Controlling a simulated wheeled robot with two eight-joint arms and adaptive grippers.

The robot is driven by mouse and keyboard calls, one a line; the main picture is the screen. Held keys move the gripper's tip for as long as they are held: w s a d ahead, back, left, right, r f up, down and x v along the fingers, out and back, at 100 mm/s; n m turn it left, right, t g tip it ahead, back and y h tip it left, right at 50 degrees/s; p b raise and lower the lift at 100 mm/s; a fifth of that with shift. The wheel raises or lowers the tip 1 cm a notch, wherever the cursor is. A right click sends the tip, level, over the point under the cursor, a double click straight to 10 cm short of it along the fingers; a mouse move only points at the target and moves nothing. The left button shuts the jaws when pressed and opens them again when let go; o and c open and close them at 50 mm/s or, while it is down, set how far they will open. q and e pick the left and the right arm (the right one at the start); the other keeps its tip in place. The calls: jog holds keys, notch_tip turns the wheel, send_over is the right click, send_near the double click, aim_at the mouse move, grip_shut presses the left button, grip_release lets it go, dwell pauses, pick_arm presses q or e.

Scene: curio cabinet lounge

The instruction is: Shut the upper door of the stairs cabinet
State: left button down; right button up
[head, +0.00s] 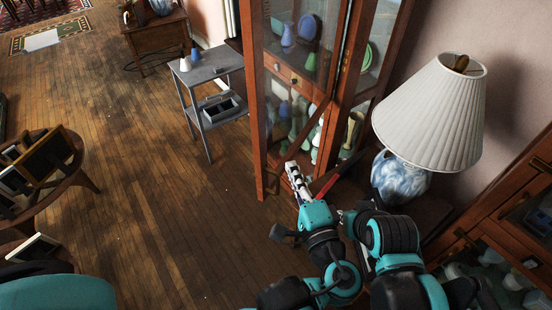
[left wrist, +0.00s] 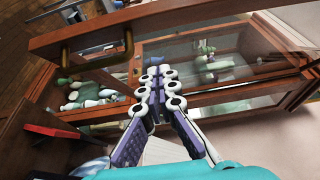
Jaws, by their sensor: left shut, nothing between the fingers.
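The tall wooden cabinet (head: 257,120) with glass panes stands upper centre in the head view. A glazed, wood-framed door seems to stand open, though the overlapping panes hide how far. In the left wrist view a wooden door rail (left wrist: 200,22) with a brass handle (left wrist: 95,60) crosses the top, beyond my fingers. My left gripper (head: 292,168) is shut and empty, low in front of the cabinet; its fingertips also show in the left wrist view (left wrist: 159,78). I cannot tell if they touch the door. My right gripper is not in view.
A lamp with a white shade (head: 435,110) and blue-white base (head: 400,180) stands close right of the cabinet. Glassware (head: 353,130) fills the shelves. A grey side table (head: 215,70) is to the left. The wooden floor (head: 150,190) is clear at left centre.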

aim_at(271, 148)
pick_arm(q)
jog(key=w+a, duration=0.3)
jog(key=shift+w+a, duration=0.35)
jog(key=shift+a, duration=0.15)
